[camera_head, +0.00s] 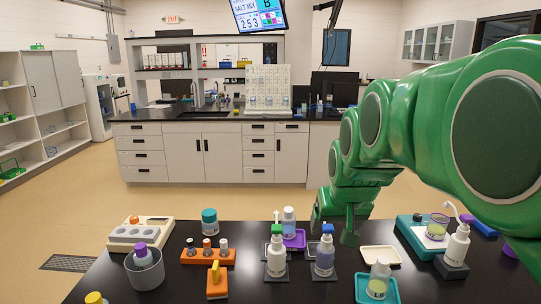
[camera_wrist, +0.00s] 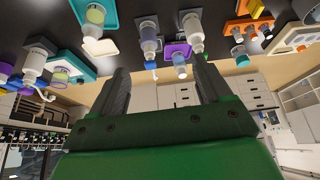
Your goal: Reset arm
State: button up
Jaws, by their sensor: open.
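My green arm reaches in from the right in the head view. My gripper (camera_head: 336,228) hangs over the back edge of the black table, right of the bottles. In the wrist view my gripper (camera_wrist: 160,66) has its two grey fingers wide apart with nothing between them. A white bottle with a green cap (camera_head: 277,256) and a bottle with a blue cap (camera_head: 324,256) stand upright on dark bases, left of the gripper. A clear bottle (camera_head: 289,222) stands on a purple tray (camera_head: 296,241) behind them.
On the table are an orange rack (camera_head: 208,257), a grey cup (camera_head: 146,271), a cream tray (camera_head: 382,256), a teal tray (camera_head: 362,289) and a white spout bottle (camera_head: 457,246) at the right. A white cabinet bench (camera_head: 225,150) stands beyond open floor.

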jog(key=s+f+g, duration=0.3)
jog(key=s+f, duration=0.3)
jog(key=s, duration=0.8)
jog(key=s+d+f+g, duration=0.1)
jog(key=s+f+g, duration=0.3)
jog(key=s, duration=0.9)
notch_tip(320, 180, down, 2)
jog(key=shift+s+d+f, duration=0.15)
jog(key=shift+s+f, duration=0.1)
jog(key=shift+s, duration=0.15)
